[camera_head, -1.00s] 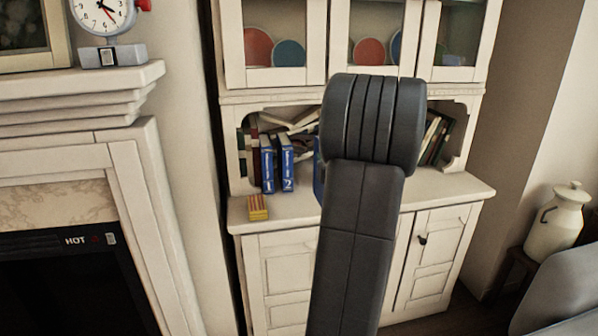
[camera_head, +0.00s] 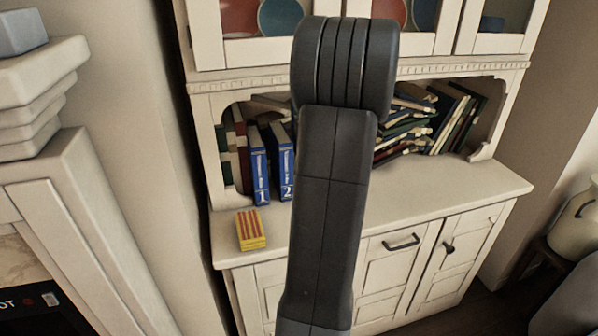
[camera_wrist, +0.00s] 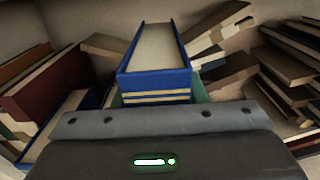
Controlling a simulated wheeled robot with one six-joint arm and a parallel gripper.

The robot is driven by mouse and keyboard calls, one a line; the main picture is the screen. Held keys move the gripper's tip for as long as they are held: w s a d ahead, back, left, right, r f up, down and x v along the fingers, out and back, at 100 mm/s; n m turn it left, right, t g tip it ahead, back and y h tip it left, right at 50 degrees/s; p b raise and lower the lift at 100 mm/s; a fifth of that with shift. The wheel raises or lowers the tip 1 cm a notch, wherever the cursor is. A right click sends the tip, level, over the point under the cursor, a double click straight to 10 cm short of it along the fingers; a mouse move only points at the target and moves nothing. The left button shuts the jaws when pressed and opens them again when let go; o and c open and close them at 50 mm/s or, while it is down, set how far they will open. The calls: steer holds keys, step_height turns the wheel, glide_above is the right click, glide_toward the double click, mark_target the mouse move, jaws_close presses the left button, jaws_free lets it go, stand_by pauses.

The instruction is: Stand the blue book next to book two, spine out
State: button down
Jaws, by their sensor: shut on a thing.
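Book one (camera_head: 259,172) and book two (camera_head: 284,165) are blue and stand side by side in the hutch's niche, their numbered spines facing out. In the wrist view my gripper (camera_wrist: 155,112) is shut on the blue book (camera_wrist: 155,82), which has gold bands and pale page edges. The held book is upright, with its banded side toward the wrist camera. Another blue book (camera_wrist: 57,125) stands to its left, apart from it at the top; the gripper body hides the lower parts. In the head view my arm hides the gripper and held book.
Leaning and piled books (camera_head: 425,120) fill the niche's right side. Dark red books (camera_wrist: 45,88) stand at the left in the wrist view. A yellow-and-red striped box (camera_head: 250,230) lies on the front of the hutch counter (camera_head: 440,190). The counter right of my arm is clear.

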steer(key=shift+f+b, duration=0.5)
steer(key=shift+f, duration=4.35)
steer(key=shift+f, duration=0.15)
steer(key=c, duration=0.9)
jaws_free()
steer(key=shift+r, duration=0.2)
steer(key=b+v, duration=0.1)
steer(key=v, duration=1.1)
